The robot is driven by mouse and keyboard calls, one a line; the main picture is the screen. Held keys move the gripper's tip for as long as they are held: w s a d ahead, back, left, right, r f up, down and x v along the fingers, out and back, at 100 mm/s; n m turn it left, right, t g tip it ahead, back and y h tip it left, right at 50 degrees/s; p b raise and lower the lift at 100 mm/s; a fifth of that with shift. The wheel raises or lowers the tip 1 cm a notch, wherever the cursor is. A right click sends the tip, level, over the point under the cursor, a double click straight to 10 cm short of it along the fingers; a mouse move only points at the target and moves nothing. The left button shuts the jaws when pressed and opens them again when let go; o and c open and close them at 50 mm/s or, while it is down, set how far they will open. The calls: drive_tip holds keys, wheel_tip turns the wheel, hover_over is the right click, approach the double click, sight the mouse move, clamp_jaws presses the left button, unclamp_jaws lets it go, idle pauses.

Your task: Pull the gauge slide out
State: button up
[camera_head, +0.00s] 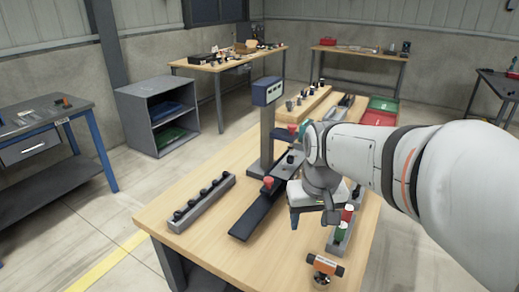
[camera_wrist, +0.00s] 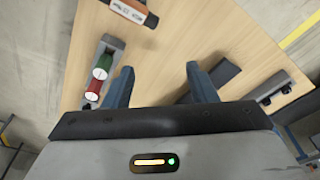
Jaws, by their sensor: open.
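A long dark slide-like bar (camera_head: 255,214) lies on the wooden table (camera_head: 205,250), with a red knob (camera_head: 268,182) near its middle. It runs back toward a grey post (camera_head: 267,140) carrying a blue box (camera_head: 267,91). I take this bar as the gauge slide, but cannot be certain. My gripper (camera_head: 314,212) hangs to the right of the bar, open and apart from it. In the wrist view, my two fingers (camera_wrist: 160,82) are spread over bare wood. A dark bar (camera_wrist: 222,73) shows partly behind the right finger. The red knob is not visible there.
A grey rack with black knobs (camera_head: 202,204) stands left of the bar. An orange-and-black block (camera_head: 325,265) lies at the front edge. Red and green bins (camera_head: 380,112) are at the back.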

drive_tip(key=w+a+r+p, duration=0.2)
drive_tip(key=w+r, duration=0.1)
drive_tip(key=w, duration=0.9)
drive_tip(key=n+g+p, duration=0.2)
approach(268, 179)
drive_tip(key=shift+s+d+f, duration=0.2)
drive_tip(key=shift+s, duration=0.2)
drive_tip(key=shift+w+a+f, duration=0.15)
drive_tip(key=shift+w+f, duration=0.15)
drive_tip(key=shift+f, duration=0.05)
wheel_tip(268, 179, down, 7)
drive_tip(key=shift+f, duration=0.2)
drive_tip(key=shift+c, duration=0.4)
clamp_jaws()
